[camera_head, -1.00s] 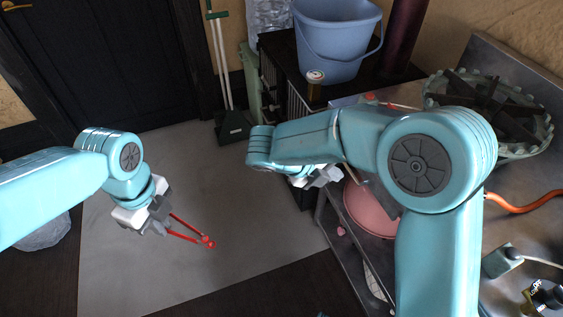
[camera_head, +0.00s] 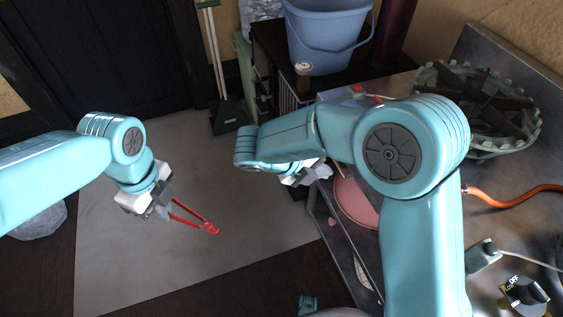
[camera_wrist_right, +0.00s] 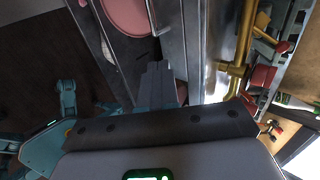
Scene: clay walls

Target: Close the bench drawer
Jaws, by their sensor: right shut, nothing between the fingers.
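The steel bench (camera_head: 508,225) runs along the right side of the head view. In the right wrist view a steel front panel (camera_wrist_right: 172,32) with a thin bar handle (camera_wrist_right: 152,18) rises past my right fingers; it looks like the drawer front. How far the drawer stands out is hard to tell, because my right arm covers much of it in the head view. My right gripper (camera_head: 318,172) is shut and empty beside the bench front; its fingers (camera_wrist_right: 157,78) point at the panel near the handle. My left gripper (camera_head: 168,208) holds a red two-armed tool (camera_head: 195,217) over the floor, away from the bench.
A pink basin (camera_head: 354,203) sits low in the bench, close to my right gripper. A blue bucket (camera_head: 328,40) and a jar (camera_head: 304,69) stand on a dark cabinet behind. A gear-like ring (camera_head: 475,105) and an orange hose (camera_head: 510,198) lie on the bench.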

